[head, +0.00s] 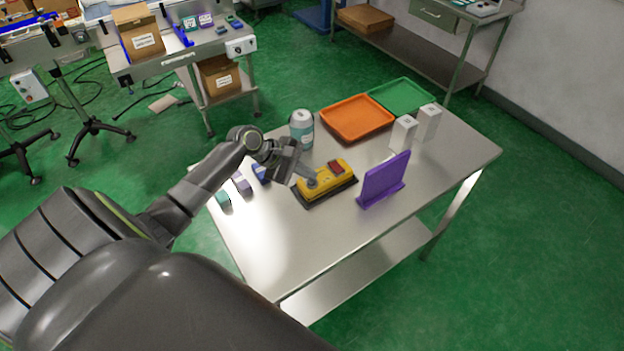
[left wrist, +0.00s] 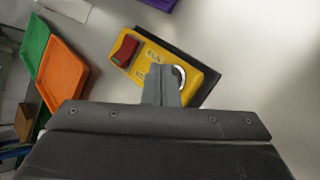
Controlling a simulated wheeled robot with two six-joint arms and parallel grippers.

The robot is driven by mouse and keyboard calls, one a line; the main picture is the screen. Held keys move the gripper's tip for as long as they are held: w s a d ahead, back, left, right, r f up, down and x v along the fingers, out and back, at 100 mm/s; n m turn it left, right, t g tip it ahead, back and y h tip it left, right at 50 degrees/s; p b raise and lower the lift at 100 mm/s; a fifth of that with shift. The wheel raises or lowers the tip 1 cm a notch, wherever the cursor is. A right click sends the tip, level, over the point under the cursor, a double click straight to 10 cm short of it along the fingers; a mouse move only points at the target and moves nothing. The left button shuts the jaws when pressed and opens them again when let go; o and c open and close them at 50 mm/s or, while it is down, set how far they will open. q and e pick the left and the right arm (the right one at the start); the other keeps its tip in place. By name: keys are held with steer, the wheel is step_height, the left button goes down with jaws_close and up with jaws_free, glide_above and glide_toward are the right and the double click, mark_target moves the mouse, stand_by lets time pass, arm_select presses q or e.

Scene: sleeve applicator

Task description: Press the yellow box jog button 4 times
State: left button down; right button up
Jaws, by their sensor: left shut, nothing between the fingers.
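The yellow box (head: 341,184) sits on a dark base on the steel table, with a red rocker switch (head: 336,167) on its far end. In the left wrist view the yellow box (left wrist: 203,71) shows its red switch (left wrist: 125,49) and a round jog button with a silver ring (left wrist: 180,75). My left gripper (head: 311,181) is shut and empty, its fingertips over the near end of the box. In the left wrist view the shut fingers (left wrist: 160,72) partly hide the jog button. I cannot tell whether they touch it. My right gripper is not in view.
A purple stand (head: 384,180) is close to the right of the box. A white bottle (head: 302,128) stands behind my gripper. Orange (head: 357,118) and green (head: 401,96) trays and two white boxes lie farther back. Small coloured boxes (head: 241,182) are at left. The table's front is clear.

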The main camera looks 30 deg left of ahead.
arm_select(q)
steer(key=shift+f, duration=0.45)
stand_by(0.5)
stand_by(0.3)
steer(key=shift+r+p, duration=0.85)
steer(key=shift+p, duration=0.4)
steer(key=shift+r, duration=0.1)
step_height(320, 180, up, 5)
steer(key=p, duration=0.6)
